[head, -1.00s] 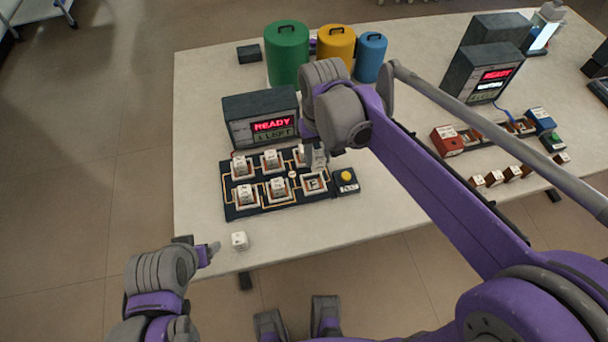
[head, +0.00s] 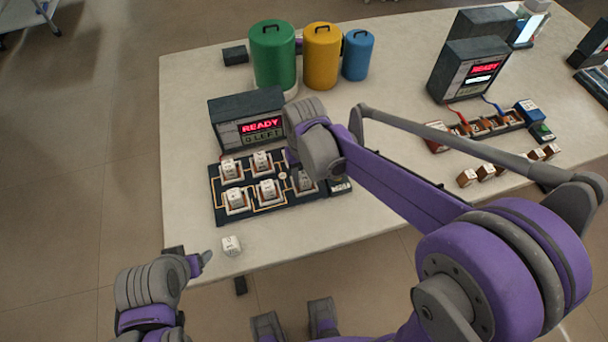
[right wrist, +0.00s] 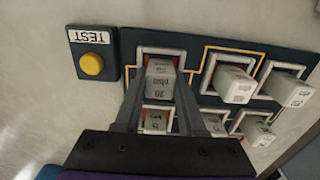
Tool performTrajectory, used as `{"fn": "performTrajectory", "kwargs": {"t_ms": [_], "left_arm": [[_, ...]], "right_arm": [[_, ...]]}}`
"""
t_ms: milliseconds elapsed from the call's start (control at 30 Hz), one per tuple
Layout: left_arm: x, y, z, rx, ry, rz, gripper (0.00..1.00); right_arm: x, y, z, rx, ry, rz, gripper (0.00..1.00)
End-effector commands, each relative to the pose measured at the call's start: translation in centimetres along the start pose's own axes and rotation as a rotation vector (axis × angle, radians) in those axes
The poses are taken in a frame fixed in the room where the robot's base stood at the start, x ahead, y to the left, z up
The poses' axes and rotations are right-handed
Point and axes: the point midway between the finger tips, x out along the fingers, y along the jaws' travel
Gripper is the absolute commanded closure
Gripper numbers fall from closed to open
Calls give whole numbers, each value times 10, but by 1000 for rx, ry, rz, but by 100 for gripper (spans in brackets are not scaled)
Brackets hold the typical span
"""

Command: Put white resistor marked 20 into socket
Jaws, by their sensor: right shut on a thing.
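In the right wrist view, the white resistor marked 20 (right wrist: 159,82) stands between the fingers of my right gripper (right wrist: 160,95), which is shut on it. It is at the socket (right wrist: 162,51) beside the TEST button; its base is hidden, so I cannot tell how deep it sits. In the head view, my right gripper (head: 306,182) covers the right end of the dark socket board (head: 219,213). Other white resistors (head: 267,189) stand in the board's other sockets. My left gripper (head: 196,262) is near the table's front edge, its jaws unclear.
A loose white block (head: 231,245) lies near my left gripper. The display box (head: 248,117) behind the board reads READY and 0 LEFT. The yellow TEST button (right wrist: 91,63) is close beside the socket. Green (head: 272,55), yellow (head: 322,52) and blue (head: 357,55) canisters stand behind.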

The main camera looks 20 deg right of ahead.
Motion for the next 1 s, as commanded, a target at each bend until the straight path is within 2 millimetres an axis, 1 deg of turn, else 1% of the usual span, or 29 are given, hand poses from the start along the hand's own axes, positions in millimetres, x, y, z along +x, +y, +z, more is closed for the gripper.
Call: {"fn": "performTrajectory", "kwargs": {"t_ms": [133, 267, 300, 433, 467, 767, 867, 967, 1000], "left_arm": [[0, 0, 0, 0, 0, 0, 31], [2, 0, 2, 0, -1, 0, 31], [2, 0, 2, 0, -1, 0, 31], [2, 0, 1, 0, -1, 0, 31], [2, 0, 1, 0, -1, 0, 31], [1, 0, 0, 0, 0, 0, 31], [-1, 0, -1, 0, 1, 0, 31], [-3, 0, -2, 0, 2, 0, 31], [-4, 0, -3, 0, 2, 0, 31]], "right_arm": [[-1, 0, 0, 0, 0, 0, 100], [3, 0, 0, 0, 0, 0, 100], [3, 0, 0, 0, 0, 0, 57], [2, 0, 0, 0, 0, 0, 34], [2, 0, 0, 0, 0, 0, 31], [0, 0, 0, 0, 0, 0, 31], [-7, 0, 0, 0, 0, 0, 31], [-24, 0, 0, 0, 1, 0, 31], [-32, 0, 0, 0, 1, 0, 31]]}}
